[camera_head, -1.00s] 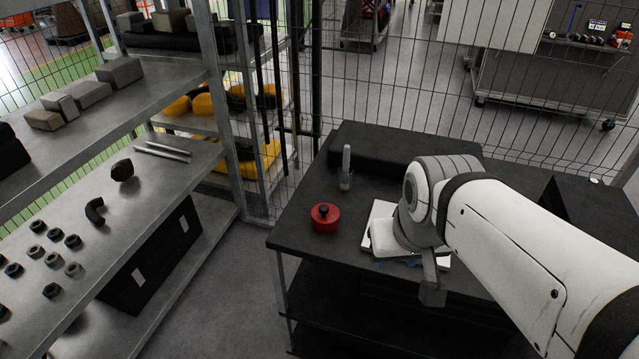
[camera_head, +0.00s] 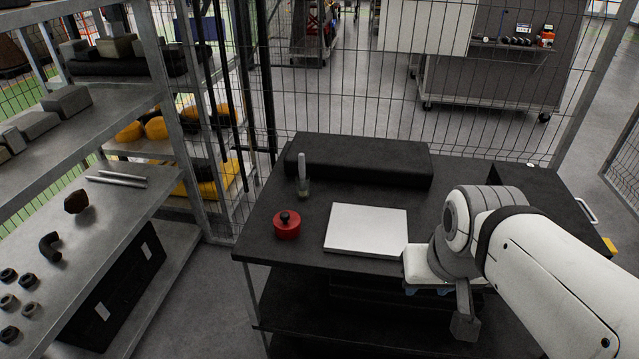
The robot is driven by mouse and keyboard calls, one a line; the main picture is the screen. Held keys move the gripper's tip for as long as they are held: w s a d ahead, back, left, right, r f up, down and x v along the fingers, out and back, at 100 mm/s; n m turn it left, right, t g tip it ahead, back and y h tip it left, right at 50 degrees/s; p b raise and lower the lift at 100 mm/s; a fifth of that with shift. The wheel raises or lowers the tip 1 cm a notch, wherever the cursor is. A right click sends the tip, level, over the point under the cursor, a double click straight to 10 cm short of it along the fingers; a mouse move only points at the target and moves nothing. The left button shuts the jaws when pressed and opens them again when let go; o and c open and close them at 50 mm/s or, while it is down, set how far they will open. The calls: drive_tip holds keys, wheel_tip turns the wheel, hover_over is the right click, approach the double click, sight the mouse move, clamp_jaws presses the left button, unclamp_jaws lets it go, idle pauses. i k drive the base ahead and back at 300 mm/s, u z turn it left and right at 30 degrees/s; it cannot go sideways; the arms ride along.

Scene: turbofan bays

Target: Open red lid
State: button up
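The red lid (camera_head: 287,226) is a round red piece with a dark knob on top, near the front left of the black table (camera_head: 262,250). Whether it covers a container cannot be told. My gripper (camera_head: 430,289) is at the table's front edge, well to the right of the red lid and apart from it. I see the gripper from above and behind; its fingertips are mostly hidden, so its opening is unclear.
A pale flat square plate (camera_head: 367,230) lies between the red lid and my gripper. A small cup with an upright grey handle (camera_head: 302,178) stands behind the lid. A long black block (camera_head: 358,162) lies at the back. A metal shelf (camera_head: 130,200) stands left.

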sight(286, 221)
drive_tip(key=z, duration=2.85)
drive_tip(key=k, duration=2.05)
drive_tip(key=u, duration=1.9)
drive_tip(key=i, duration=1)
drive_tip(key=u, duration=0.1)
